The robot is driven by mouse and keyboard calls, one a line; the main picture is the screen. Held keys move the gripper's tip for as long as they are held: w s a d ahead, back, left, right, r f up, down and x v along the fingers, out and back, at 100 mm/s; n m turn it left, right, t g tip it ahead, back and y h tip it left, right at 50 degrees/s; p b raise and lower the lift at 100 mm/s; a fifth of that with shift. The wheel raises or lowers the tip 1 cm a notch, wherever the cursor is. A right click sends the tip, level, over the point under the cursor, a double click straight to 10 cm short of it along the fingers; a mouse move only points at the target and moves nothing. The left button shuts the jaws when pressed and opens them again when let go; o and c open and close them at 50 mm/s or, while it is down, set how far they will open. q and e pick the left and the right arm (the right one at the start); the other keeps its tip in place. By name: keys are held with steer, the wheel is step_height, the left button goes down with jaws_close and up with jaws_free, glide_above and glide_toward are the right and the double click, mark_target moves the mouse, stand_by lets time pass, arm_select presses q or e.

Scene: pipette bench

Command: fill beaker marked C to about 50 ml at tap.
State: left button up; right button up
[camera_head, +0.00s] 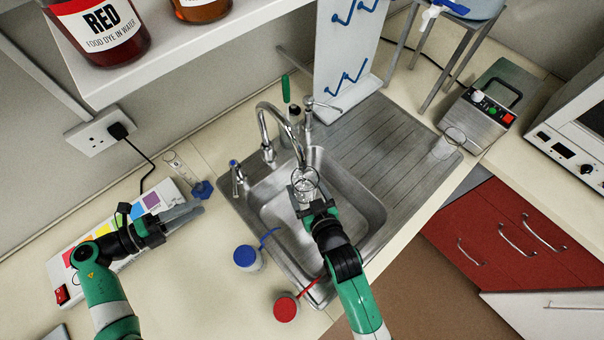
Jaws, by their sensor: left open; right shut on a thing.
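My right gripper (304,202) is shut on a clear glass beaker (305,181). It holds the beaker over the sink (347,181), below the end of the curved metal tap (268,118). The beaker looks roughly upright. I cannot read its mark or tell its liquid level at this size. The tap has a blue-topped handle (236,172) on its left and another handle (309,107) on its right. I cannot make out whether water is running. My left gripper (196,208) is open and empty above the bench, left of the sink.
A clear cylinder with a blue base (202,190) is by my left gripper. A blue-capped bottle (246,257) and a red-capped bottle (286,308) stand at the sink's front left. Another glass vessel (449,145) is on the drainer's right end. A shelf (165,62) overhangs the upper left.

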mark_target(309, 199)
steer(key=s, duration=0.1)
steer(key=s+d, duration=0.1)
steer(key=s, duration=0.1)
steer(key=s+d, duration=0.1)
steer(key=s, duration=0.1)
steer(key=shift+s, duration=0.1)
steer(key=shift+a, duration=0.1)
